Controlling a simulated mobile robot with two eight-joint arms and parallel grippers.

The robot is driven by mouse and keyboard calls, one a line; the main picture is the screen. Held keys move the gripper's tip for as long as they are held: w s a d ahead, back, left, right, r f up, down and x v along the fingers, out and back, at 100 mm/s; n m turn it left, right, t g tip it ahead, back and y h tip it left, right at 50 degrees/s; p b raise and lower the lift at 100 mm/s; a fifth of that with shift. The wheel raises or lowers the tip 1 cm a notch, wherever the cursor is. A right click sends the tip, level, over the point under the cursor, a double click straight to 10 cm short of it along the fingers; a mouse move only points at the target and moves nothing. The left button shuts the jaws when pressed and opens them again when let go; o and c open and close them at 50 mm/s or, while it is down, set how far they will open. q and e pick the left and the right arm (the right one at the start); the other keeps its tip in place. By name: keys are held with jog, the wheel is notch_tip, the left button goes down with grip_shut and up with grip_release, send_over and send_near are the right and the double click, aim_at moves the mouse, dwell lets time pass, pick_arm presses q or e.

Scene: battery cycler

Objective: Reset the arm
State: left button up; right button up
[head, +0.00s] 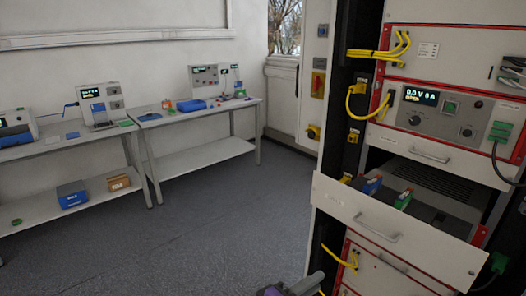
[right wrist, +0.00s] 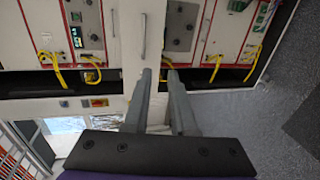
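My right gripper (right wrist: 158,74) shows in the right wrist view with its two grey fingers apart and nothing between them. In the head view only a small part of it (head: 292,287) shows at the bottom edge, below and left of the open drawer (head: 345,205). In the wrist view a white drawer front with a handle (right wrist: 143,35) lies beyond the fingertips; I cannot tell whether they touch it. My left gripper is in neither view.
The rack's open drawer juts out at the right, holding a blue block (head: 372,185) and a green block (head: 403,199). Yellow cables (head: 357,101) hang at the rack. Two workbenches (head: 205,152) with instruments stand along the far wall. The floor (head: 220,235) between is clear.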

jog(key=s+d+f+m+g+y, duration=0.2)
jog(key=s+d+f+g+y, duration=0.35)
jog(key=d+f, duration=0.6)
jog(key=s+a+f+m+t+y, duration=0.1)
jog(key=s+a+f+m+y, duration=0.2)
jog(key=s+f+m+y, duration=0.3)
notch_tip(320, 180, down, 2)
jog(key=shift+s+f, duration=0.2)
jog(key=shift+s, duration=0.45)
